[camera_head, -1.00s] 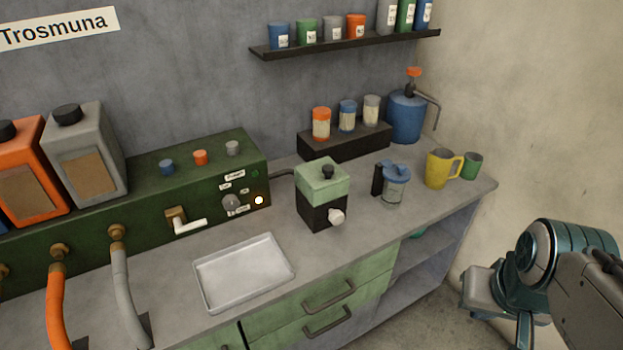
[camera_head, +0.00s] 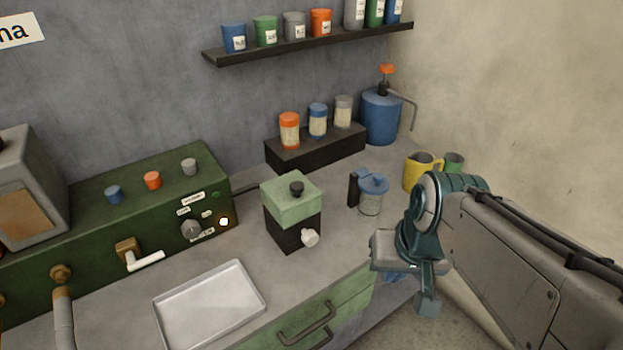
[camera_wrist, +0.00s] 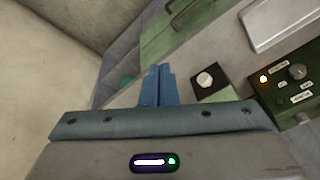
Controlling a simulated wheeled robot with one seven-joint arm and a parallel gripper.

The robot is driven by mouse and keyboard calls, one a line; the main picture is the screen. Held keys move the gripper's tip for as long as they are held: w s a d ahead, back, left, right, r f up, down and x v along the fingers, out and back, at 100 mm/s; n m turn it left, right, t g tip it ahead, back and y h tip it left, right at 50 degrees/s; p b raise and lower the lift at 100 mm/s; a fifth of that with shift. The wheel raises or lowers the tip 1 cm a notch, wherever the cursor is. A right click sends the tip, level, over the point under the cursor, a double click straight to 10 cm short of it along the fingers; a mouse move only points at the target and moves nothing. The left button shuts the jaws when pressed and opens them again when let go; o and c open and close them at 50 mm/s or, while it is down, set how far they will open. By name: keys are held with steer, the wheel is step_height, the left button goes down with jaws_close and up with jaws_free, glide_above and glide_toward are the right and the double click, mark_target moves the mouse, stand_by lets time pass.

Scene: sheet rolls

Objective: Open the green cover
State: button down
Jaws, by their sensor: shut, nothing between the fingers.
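In the wrist view, the white knob (camera_wrist: 205,81) and black box (camera_wrist: 212,79) show right of the fingers; a sliver of the cover (camera_wrist: 220,95) shows, the rest hidden behind my gripper's body. My gripper (camera_head: 428,304) is right of the box, past the counter's front edge, apart from it. Its blue fingers (camera_wrist: 158,72) are together and empty.
A blue-lidded jar (camera_head: 371,195) stands right of the box, with a yellow mug (camera_head: 418,172) behind my arm. A metal tray (camera_head: 210,305) lies in front left. The green machine (camera_head: 150,205) stands to the left. Drawers (camera_head: 320,320) are below the counter.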

mark_target(313, 201)
steer(key=w+a+f+m+g+y+b, duration=0.2)
steer(key=w+a+f+m+y+b, duration=0.2)
steer(key=a+f+m+y+b, duration=0.65)
steer(key=w+d+m+t+y+b, duration=0.1)
steer(key=w+d+m+t+b, duration=0.15)
steer(key=w+m+t, duration=0.45)
steer(key=w+d+m+t+y+b, duration=0.25)
steer(key=w+m+t, duration=0.35)
steer(key=w, duration=0.3)
steer(key=shift+h, duration=0.4)
steer(key=x, duration=1)
steer(key=shift+s+a+f, duration=0.1)
steer(key=shift+a+f, duration=0.2)
steer(key=shift+d+r+p, duration=0.1)
steer(key=shift+p, duration=0.25)
